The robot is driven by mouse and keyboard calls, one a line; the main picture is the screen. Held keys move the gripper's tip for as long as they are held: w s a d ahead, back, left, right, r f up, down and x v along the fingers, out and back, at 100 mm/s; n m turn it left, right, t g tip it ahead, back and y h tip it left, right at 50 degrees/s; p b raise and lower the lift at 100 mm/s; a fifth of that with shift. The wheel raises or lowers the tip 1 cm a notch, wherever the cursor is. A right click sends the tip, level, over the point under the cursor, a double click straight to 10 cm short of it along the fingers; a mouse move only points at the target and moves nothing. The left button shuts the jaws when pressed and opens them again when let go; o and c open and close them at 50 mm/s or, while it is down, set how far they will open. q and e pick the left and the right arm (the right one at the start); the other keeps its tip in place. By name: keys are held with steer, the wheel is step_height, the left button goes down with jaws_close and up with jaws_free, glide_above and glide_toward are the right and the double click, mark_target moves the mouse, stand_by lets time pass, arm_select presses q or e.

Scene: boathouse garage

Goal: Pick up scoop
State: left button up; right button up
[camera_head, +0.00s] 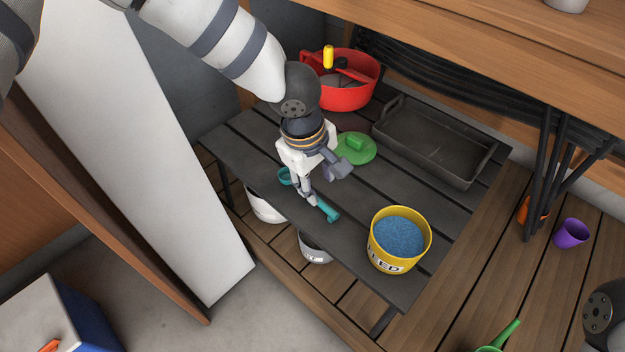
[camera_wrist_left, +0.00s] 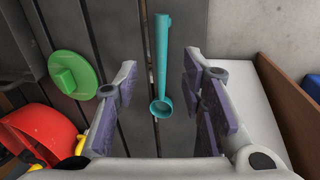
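A teal scoop lies on the dark slatted bench; in the head view its handle (camera_head: 328,210) and round cup (camera_head: 284,176) show on either side of a gripper finger. In the left wrist view the whole scoop (camera_wrist_left: 162,60) shows, its cup nearer the gripper and its handle pointing away. My left gripper (camera_head: 323,183) is over the scoop, pointing down. In the wrist view its fingers (camera_wrist_left: 158,108) are spread apart with the cup between them in the picture, touching neither. The gap in height cannot be told. My right gripper is not in view.
The bench (camera_head: 240,136) also holds a green lid-like disc (camera_head: 366,152), a red pot (camera_head: 349,92), a dark tray (camera_head: 432,146) and a yellow bucket (camera_head: 378,245) of blue grains. A green funnel-like thing (camera_head: 507,333) and purple cup (camera_head: 570,233) are lower right. White panel (camera_head: 130,150) stands left.

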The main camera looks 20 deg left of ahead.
arm_select(q)
steer(key=f, duration=0.3)
steer(key=w+f+b, duration=0.1)
steer(key=f, duration=0.2)
steer(key=w+f+b, duration=0.1)
steer(key=f, duration=0.1)
steer(key=shift+a+f, duration=0.4)
jaws_close()
